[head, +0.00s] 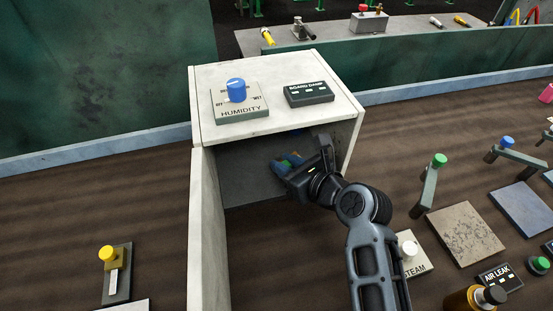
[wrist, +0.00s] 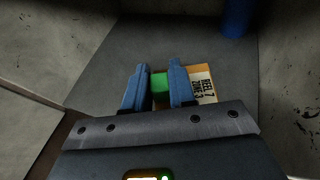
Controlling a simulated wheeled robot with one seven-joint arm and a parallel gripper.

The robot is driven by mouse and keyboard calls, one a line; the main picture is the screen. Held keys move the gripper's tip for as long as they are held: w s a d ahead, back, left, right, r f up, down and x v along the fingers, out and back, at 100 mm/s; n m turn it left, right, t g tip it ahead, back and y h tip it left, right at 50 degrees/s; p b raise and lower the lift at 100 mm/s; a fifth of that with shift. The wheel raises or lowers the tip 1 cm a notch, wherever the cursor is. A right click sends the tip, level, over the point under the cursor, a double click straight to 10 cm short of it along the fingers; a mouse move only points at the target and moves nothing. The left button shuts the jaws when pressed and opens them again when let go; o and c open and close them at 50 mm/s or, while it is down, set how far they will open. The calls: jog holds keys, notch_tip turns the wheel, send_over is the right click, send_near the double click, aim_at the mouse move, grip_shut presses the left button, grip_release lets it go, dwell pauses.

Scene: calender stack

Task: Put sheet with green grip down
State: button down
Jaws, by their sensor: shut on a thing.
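My gripper (head: 288,164) reaches into the open front of a pale box-like cabinet (head: 196,200). In the wrist view my gripper (wrist: 158,82) has its two blue fingers shut on a green grip (wrist: 160,86). The green grip belongs to an orange-edged sheet (wrist: 203,88) with a pale label reading "REEL 7 ZONE 3". The sheet lies flat-looking over the grey cabinet floor (wrist: 110,70); I cannot tell whether it touches it. The fingers and gripper body hide much of the sheet. In the head view the green grip (head: 291,155) shows only as a small patch.
Cabinet walls stand close on both sides. A blue cylinder (wrist: 236,18) stands at the back right inside. On top are a humidity knob (head: 237,90) and a black "BOARD DAMP" block (head: 308,93). A green-topped lever (head: 430,180) and a steam knob (head: 408,248) stand to the right.

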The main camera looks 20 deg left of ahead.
aim_at(283, 162)
jog(key=a, duration=0.1)
jog(key=w+a+b, duration=0.1)
jog(key=a+b, duration=0.1)
jog(key=shift+w+f, duration=0.2)
jog(key=shift+w, duration=0.15)
jog(key=shift+f+b, duration=0.2)
jog(key=shift+b, duration=0.2)
jog(key=shift+r, duration=0.15)
jog(key=c, duration=0.9)
grip_release()
jog(key=shift+c, duration=0.2)
